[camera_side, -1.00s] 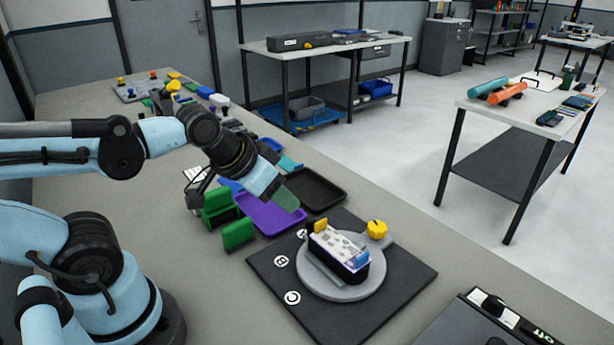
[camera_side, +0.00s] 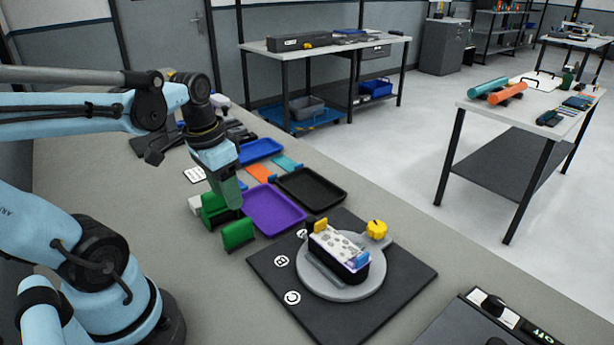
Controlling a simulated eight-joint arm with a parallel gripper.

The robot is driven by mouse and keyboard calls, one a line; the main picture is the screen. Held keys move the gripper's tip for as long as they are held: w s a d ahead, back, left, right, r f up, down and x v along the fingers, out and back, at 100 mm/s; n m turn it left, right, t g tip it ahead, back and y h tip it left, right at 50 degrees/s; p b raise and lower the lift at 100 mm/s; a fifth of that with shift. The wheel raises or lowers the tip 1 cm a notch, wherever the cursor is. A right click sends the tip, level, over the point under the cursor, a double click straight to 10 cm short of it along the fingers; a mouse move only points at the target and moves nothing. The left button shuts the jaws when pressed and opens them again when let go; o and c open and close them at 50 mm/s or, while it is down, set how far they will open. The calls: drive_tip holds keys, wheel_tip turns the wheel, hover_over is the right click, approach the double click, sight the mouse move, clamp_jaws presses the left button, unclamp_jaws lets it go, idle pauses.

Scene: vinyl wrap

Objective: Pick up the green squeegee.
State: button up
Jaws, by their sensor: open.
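My gripper (camera_side: 233,203) points down at the left of the purple tray, its grey-green tip just above and beside a green upright piece (camera_side: 213,210). It is open; the gap between its fingers is hard to make out from here.
The purple tray (camera_side: 276,222), black tray (camera_side: 327,200) and blue tray (camera_side: 260,147) lie close by, with orange (camera_side: 258,173) and teal (camera_side: 286,162) flat pieces between. A round grey turntable (camera_side: 318,288) carries a boxy part (camera_side: 340,253) on a black mat (camera_side: 395,298).

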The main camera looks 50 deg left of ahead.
sight(236, 224)
drive_tip(key=shift+w+f, duration=0.15)
drive_tip(key=shift+f, duration=0.85)
drive_tip(key=shift+w+f, duration=0.2)
drive_tip(key=shift+f, duration=0.85)
drive_tip(key=shift+w+f, duration=0.15)
drive_tip(key=shift+f, duration=0.85)
drive_tip(key=shift+w+a+f, duration=0.1)
drive_tip(key=shift+w+f, duration=0.05)
drive_tip(key=shift+f, duration=1.25)
drive_tip(key=shift+w+a+f, duration=0.1)
drive_tip(key=shift+w+f, duration=0.05)
drive_tip(key=shift+f, duration=1.2)
drive_tip(key=shift+c, duration=0.5)
clamp_jaws()
